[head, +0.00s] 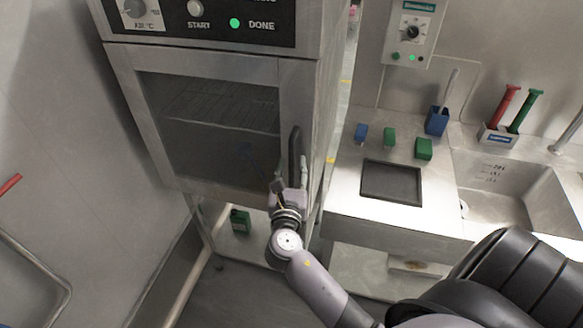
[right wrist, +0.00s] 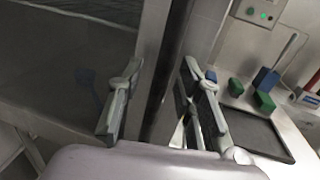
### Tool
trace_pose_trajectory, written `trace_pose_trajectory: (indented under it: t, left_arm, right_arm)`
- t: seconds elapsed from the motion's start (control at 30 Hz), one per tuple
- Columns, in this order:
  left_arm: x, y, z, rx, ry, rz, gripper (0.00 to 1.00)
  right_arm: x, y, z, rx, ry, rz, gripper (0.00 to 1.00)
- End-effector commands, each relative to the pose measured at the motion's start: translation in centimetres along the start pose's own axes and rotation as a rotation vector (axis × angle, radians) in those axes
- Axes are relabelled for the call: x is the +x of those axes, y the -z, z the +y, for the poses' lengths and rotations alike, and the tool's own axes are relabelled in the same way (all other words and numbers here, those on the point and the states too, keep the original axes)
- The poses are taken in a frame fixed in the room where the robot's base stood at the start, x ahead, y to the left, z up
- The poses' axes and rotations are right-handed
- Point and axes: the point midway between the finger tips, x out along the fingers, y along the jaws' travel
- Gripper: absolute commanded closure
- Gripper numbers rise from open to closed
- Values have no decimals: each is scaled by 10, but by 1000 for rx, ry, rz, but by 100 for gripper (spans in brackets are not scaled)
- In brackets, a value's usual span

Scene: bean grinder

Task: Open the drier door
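The drier (head: 215,105) is a steel cabinet with a dark glass door (head: 210,120) that looks shut. A black vertical handle (head: 295,143) is on the door's right side. My right gripper (head: 290,175) is at the lower part of this handle. In the right wrist view, the handle (right wrist: 170,75) runs between the two spread fingers of the right gripper (right wrist: 163,98). A gap shows on the left finger's side, while the right finger is nearer the handle; contact cannot be told. My left gripper is not in view.
To the right is a steel counter with a dark tray (head: 391,182), small blue and green blocks, a blue holder (head: 437,121) and a sink (head: 500,195). A green box (head: 240,221) stands below the drier. Floor in front is clear.

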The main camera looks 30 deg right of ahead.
Motion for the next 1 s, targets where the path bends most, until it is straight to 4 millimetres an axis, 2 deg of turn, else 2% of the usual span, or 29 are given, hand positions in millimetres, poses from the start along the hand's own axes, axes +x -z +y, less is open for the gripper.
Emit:
trace_pose_trajectory:
  t: [0.1, 0.6, 1.0]
  left_arm:
    - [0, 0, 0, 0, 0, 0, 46]
    - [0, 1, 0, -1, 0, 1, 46]
    - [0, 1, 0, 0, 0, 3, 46]
  right_arm:
    - [0, 0, 0, 0, 0, 0, 68]
    - [-1, 0, 0, 0, 0, 0, 100]
    - [-1, 0, 0, 0, 0, 0, 100]
